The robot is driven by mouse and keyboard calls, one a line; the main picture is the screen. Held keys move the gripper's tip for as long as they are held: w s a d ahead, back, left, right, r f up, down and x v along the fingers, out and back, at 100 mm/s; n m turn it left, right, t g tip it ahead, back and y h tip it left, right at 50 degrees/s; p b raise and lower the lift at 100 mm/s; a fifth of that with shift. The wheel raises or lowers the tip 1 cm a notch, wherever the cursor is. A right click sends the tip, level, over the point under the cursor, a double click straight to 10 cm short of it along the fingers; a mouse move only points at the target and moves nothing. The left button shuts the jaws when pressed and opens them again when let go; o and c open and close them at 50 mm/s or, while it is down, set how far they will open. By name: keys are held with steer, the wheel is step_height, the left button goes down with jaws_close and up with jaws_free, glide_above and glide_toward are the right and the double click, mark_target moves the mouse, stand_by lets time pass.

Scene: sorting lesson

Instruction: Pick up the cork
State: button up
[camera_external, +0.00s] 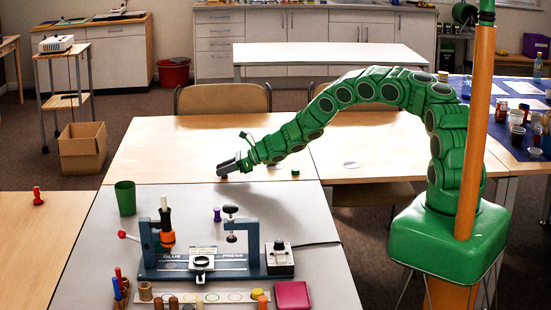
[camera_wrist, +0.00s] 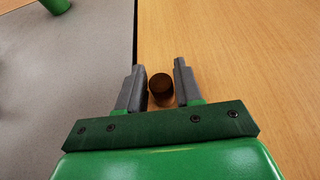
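The cork (camera_wrist: 160,86) is a small brown cylinder on the light wooden tabletop in the wrist view. My gripper (camera_wrist: 159,80) has its two dark grey fingers apart, one on each side of the cork. A narrow gap shows beside the cork, so the fingers do not look closed on it. In the external view my gripper (camera_external: 228,169) is low over the near edge of the wooden table (camera_external: 150,155). I cannot make out the cork in that view.
The grey table (camera_wrist: 70,90) borders the wooden one on the left in the wrist view. A green cup (camera_external: 125,198) and a glue press (camera_external: 212,263) stand on it. A small green object (camera_external: 295,172) lies right of my gripper.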

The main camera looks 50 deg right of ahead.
jaws_close()
steer(key=shift+r, duration=0.1)
steer(key=shift+r, duration=1.25)
steer(key=shift+s+r, duration=0.1)
steer(key=shift+r, duration=0.25)
steer(key=s+d+r, duration=0.1)
steer(key=s+r, duration=0.8)
steer(key=s, duration=0.4)
steer(key=shift+s+r, duration=0.3)
steer(key=shift+s, duration=0.05)
